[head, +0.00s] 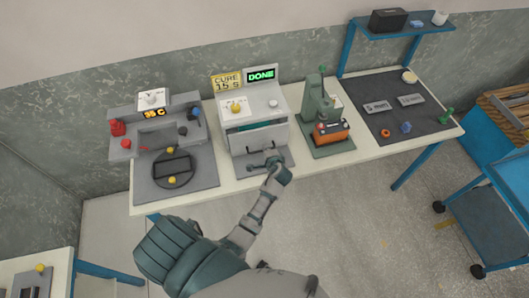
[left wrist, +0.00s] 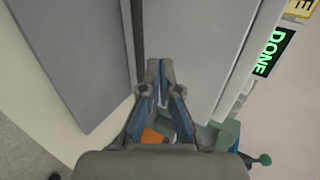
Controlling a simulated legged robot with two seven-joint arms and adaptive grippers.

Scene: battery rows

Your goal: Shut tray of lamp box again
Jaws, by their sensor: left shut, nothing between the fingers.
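The lamp box (head: 240,107) is a pale grey machine in the middle of the bench. Its green display (head: 261,75) reads DONE and also shows in the left wrist view (left wrist: 274,52). The tray (head: 258,137) has a grey front with a dark handle. It stands out from the box, with a dark teal gap visible above it. My left gripper (head: 268,163) is just in front of the tray front, low over the grey base plate. Its fingertips (left wrist: 165,68) are together and empty. I cannot tell whether they touch the tray. My right gripper is not in view.
A grey station with a round plate (head: 172,168) stands left of the lamp box. A green press (head: 312,100) with an orange part (head: 331,131) stands right. A dark mat (head: 400,120) with small parts lies farther right. A blue cart (head: 500,210) stands at the right.

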